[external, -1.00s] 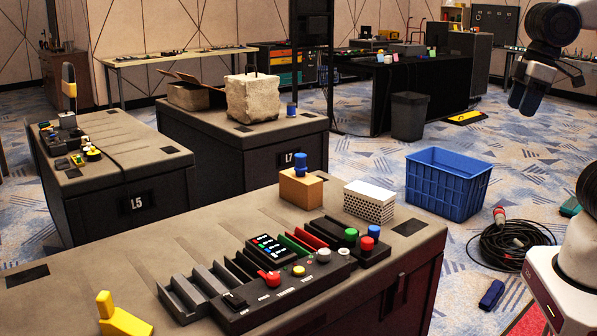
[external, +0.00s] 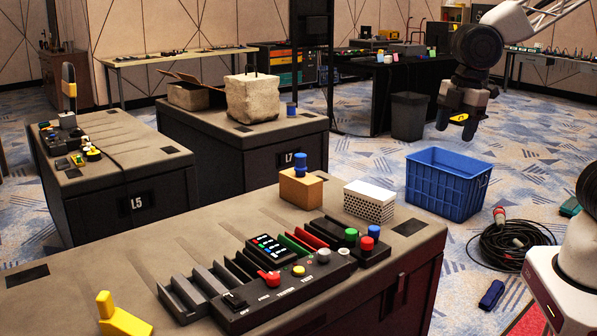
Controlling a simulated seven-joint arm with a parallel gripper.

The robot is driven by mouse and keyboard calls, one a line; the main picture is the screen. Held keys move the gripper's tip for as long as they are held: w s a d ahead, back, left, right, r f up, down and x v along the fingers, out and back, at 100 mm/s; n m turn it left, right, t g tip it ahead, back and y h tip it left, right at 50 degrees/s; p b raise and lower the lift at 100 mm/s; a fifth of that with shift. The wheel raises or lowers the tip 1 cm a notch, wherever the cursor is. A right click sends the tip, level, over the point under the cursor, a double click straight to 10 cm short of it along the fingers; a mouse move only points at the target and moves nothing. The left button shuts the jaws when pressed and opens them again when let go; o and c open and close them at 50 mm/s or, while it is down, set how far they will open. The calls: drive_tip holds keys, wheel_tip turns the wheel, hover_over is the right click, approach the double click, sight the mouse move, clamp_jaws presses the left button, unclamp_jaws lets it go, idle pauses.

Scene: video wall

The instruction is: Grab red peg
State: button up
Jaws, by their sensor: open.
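A red peg (external: 367,244) stands at the right end of a black block (external: 368,258) on the near table, with a green peg (external: 351,238) and a blue peg (external: 374,232) close beside it. My gripper (external: 456,122) is at the upper right, in the air well above and to the right of the pegs. It is open and empty, with its fingers pointing down. Nothing hides the red peg.
On the near table (external: 60,255) are a black control panel (external: 285,290) with a red lever, a white perforated box (external: 369,202) and a tan block (external: 300,187) with a blue knob. A blue crate (external: 447,185) stands on the floor behind the table's right end.

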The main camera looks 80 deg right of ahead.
drive_tip(key=w+f+n+g, duration=0.1)
drive_tip(key=w+f+n, duration=0.7)
drive_tip(key=w+f, duration=0.3)
drive_tip(key=n, duration=0.5)
hover_over(368, 239)
drive_tip(key=shift+g, duration=0.3)
drive_tip(key=f, duration=0.9)
drive_tip(key=shift+s+a+f, duration=0.1)
drive_tip(key=shift+s+f, duration=0.15)
drive_tip(key=shift+f, duration=0.15)
drive_tip(key=shift+w+f+n, duration=0.25)
drive_tip(key=shift+f+n, duration=0.15)
drive_tip(key=shift+f, duration=0.2)
drive_tip(key=shift+f, duration=0.1)
drive_tip(key=shift+f, duration=1.2)
drive_tip(key=shift+f, duration=2.6)
drive_tip(key=shift+c, duration=0.2)
drive_tip(key=c, duration=0.9)
